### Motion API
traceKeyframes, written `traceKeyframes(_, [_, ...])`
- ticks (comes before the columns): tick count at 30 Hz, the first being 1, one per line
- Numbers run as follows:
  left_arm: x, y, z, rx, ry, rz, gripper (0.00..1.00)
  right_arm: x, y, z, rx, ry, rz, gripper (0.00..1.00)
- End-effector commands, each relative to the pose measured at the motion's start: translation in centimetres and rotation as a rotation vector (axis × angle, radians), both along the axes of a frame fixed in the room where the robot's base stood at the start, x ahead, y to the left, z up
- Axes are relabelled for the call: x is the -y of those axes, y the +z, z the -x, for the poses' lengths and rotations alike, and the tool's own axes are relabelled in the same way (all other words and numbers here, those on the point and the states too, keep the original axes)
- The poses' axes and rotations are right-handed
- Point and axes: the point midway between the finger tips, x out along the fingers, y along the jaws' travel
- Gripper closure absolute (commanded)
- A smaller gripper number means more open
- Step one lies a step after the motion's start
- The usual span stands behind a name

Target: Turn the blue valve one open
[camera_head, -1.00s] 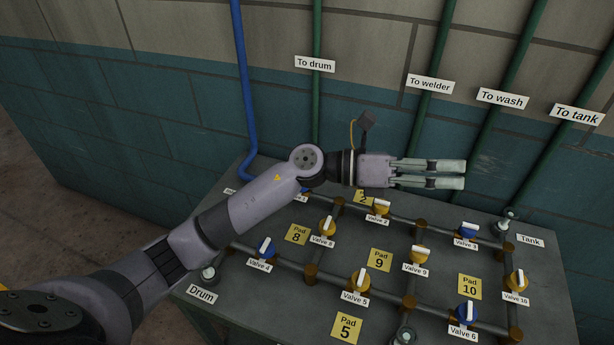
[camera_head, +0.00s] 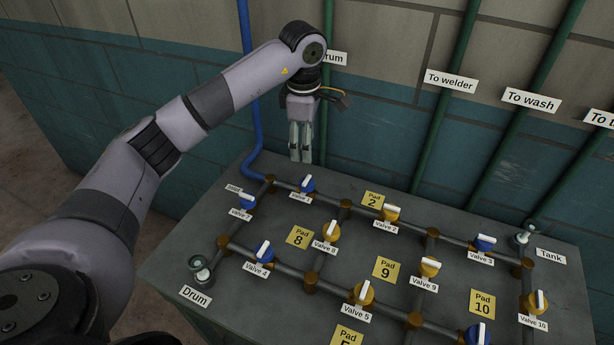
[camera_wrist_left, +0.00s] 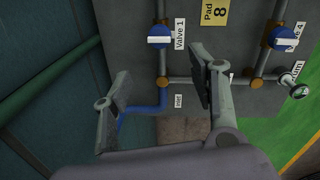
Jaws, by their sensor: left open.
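Valve one (camera_head: 307,186) is a blue knob with a white handle on the back pipe of the grey table; its label reads Valve 1. In the left wrist view valve one (camera_wrist_left: 160,36) is at the top, its white handle lying across the pipe. My left gripper (camera_head: 301,158) points down with its fingers apart and empty. In the head view it appears just above valve one, not touching it. In the left wrist view the valve lies beyond the gap between the fingers (camera_wrist_left: 163,86). My right gripper is not in view.
Nearby are a blue valve (camera_head: 247,202), blue valve 4 (camera_head: 265,250), yellow valve 8 (camera_head: 332,231) and yellow valve 2 (camera_head: 390,213). A blue pipe (camera_head: 250,130) and green pipes (camera_head: 446,105) run up the wall behind. A drum fitting (camera_head: 201,270) stands at the front left.

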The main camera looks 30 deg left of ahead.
Motion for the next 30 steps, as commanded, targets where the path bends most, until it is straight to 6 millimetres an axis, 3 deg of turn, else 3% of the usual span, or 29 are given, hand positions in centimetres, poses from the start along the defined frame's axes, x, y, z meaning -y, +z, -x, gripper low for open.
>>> traceKeyframes(9, [-0.1,-7.0,-0.4,-0.006,0.000,0.002,0.46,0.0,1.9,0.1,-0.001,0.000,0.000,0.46])
traceKeyframes(15, [-0.1,-10.7,-0.7,-0.003,-0.001,0.003,0.46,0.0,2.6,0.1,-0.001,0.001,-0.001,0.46])
traceKeyframes(21, [-0.1,-12.6,-0.9,0.000,0.000,0.003,0.46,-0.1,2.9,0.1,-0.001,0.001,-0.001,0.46])
traceKeyframes(30, [-0.1,-13.0,-1.0,0.001,-0.001,0.004,0.46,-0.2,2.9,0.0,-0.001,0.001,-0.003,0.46])
